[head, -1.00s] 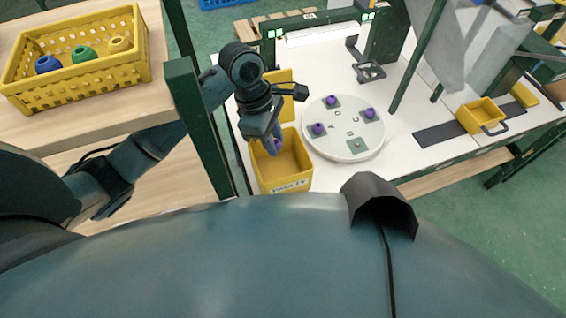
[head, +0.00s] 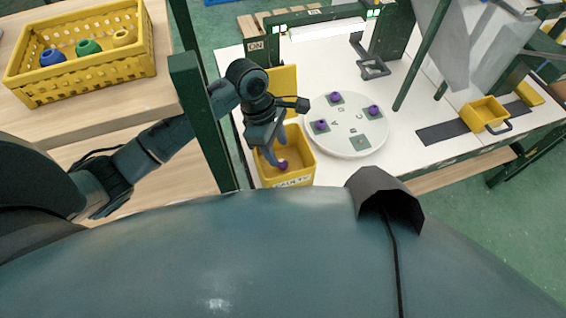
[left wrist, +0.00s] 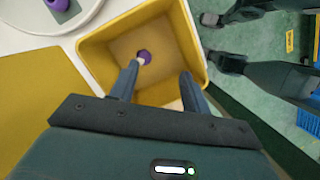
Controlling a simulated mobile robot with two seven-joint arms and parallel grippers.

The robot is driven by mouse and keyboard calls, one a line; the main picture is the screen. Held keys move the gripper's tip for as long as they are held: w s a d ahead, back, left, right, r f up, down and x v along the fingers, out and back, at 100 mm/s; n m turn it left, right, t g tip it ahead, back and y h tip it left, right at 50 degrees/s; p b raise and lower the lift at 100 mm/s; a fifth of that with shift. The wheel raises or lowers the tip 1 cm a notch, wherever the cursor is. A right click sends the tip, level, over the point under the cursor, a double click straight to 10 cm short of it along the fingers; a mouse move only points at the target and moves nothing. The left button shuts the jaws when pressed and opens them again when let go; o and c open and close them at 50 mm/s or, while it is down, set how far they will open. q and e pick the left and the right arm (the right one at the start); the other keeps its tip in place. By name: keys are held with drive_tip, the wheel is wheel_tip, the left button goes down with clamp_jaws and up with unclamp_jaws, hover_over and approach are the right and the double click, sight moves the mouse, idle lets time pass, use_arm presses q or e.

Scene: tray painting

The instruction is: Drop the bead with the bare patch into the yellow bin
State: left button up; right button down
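A purple bead (head: 283,165) is inside the yellow bin (head: 305,165), low down near its front wall. In the left wrist view the bead (left wrist: 146,57) shows a pale patch on its lower left side, and the bin (left wrist: 92,52) surrounds it. I cannot tell whether the bead rests on the bin floor. My left gripper (head: 277,155) reaches down into the bin opening. In the left wrist view its fingers (left wrist: 160,72) are spread wide with nothing between them. My right gripper is not in view.
A round white tray (head: 370,148) beside the bin holds three purple beads on square pads; a fourth pad (head: 360,142) is empty. A dark green post (head: 203,125) stands left of the bin. A yellow crate (head: 85,85) holds blue, green and yellow beads.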

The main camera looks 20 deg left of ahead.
use_arm(q)
drive_tip(key=shift+o, duration=0.3)
drive_tip(key=v, duration=0.7)
drive_tip(key=shift+r, duration=0.25)
drive_tip(key=shift+a, duration=0.15)
